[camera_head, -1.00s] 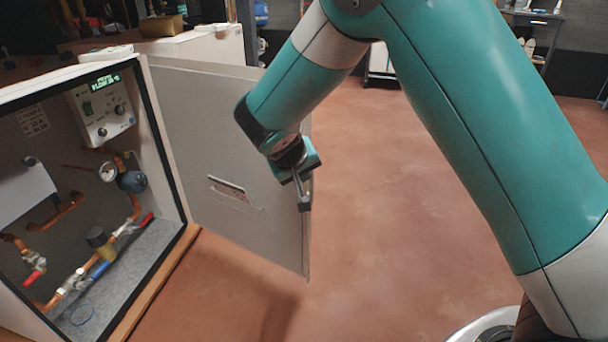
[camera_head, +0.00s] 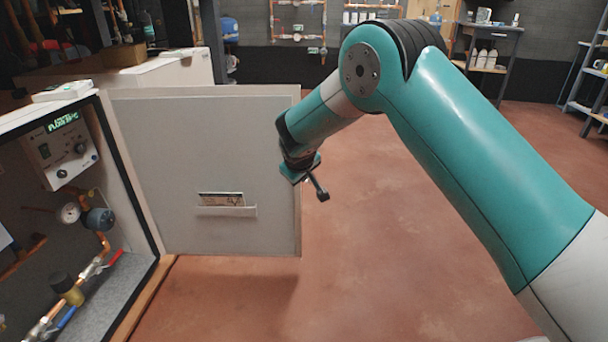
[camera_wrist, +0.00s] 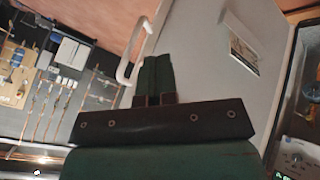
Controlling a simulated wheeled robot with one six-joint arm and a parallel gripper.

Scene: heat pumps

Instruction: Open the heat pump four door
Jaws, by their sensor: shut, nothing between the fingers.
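The heat pump door (camera_head: 190,130) stands wide open from the cabinet (camera_head: 130,310), its inner face toward me. A slot with a card (camera_head: 222,199) is on that face. My gripper (camera_head: 320,192) is shut and empty, just right of the door's free edge in the head view. In the wrist view the shut fingers (camera_wrist: 157,72) lie in front of the door (camera_wrist: 200,60), near a white bar handle (camera_wrist: 130,55) at its edge. I cannot tell whether they touch the door. The handle is hidden in the head view.
Pipes, a gauge (camera_head: 69,212) and a control box (camera_head: 60,145) show inside the cabinet. A white unit (camera_head: 160,75) stands behind the door. Shelves (camera_head: 595,90) and a workbench (camera_head: 490,45) are at the back right. The red floor (camera_head: 400,250) right of the door is clear.

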